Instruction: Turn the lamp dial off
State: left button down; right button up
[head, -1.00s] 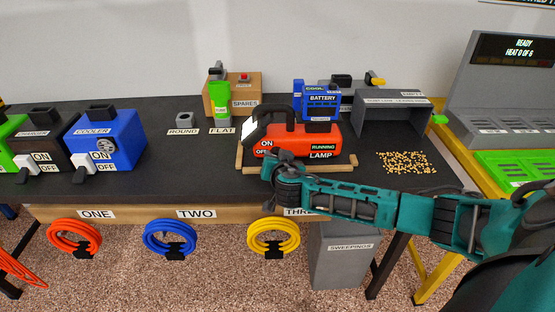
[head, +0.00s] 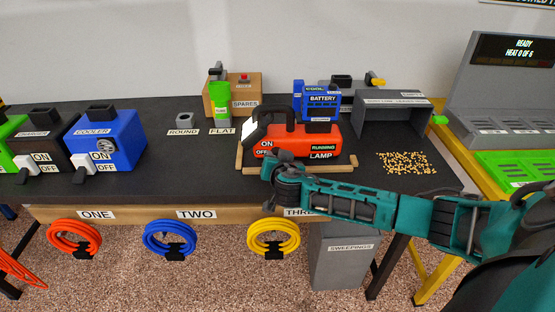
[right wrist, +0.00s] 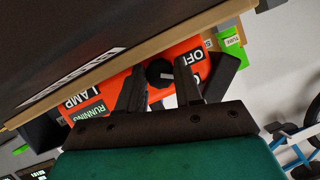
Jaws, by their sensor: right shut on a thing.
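The orange lamp (head: 290,145) sits on the dark bench inside a low wooden edging. Its front carries ON, OFF, RUNNING and LAMP labels. In the right wrist view the lamp's orange face (right wrist: 112,82) shows with its round black dial (right wrist: 159,72), close to the OFF label. My right gripper (right wrist: 160,80) has one finger on each side of the dial and is shut on it. Which way the dial points is hard to tell. In the head view my right gripper (head: 275,160) is in front of the lamp and hides the dial. My left gripper is not in view.
The cooler (head: 118,140) stands to the left, with bare bench between. A grey open box (head: 392,117) and scattered yellow pellets (head: 405,162) lie to the right. Coiled hoses hang below the bench edge.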

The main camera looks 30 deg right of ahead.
jog(key=shift+a+f+n+h+b, duration=0.1)
jog(key=shift+n+h+b, duration=0.2)
jog(key=shift+n+b, duration=0.1)
jog(key=shift+n+g+h, duration=0.8)
jog(key=shift+n+h, duration=0.1)
jog(key=shift+n, duration=0.7)
jog(key=shift+w, duration=0.1)
jog(key=o, duration=0.8)
jog(key=p+v, duration=0.1)
jog(key=v, duration=1.2)
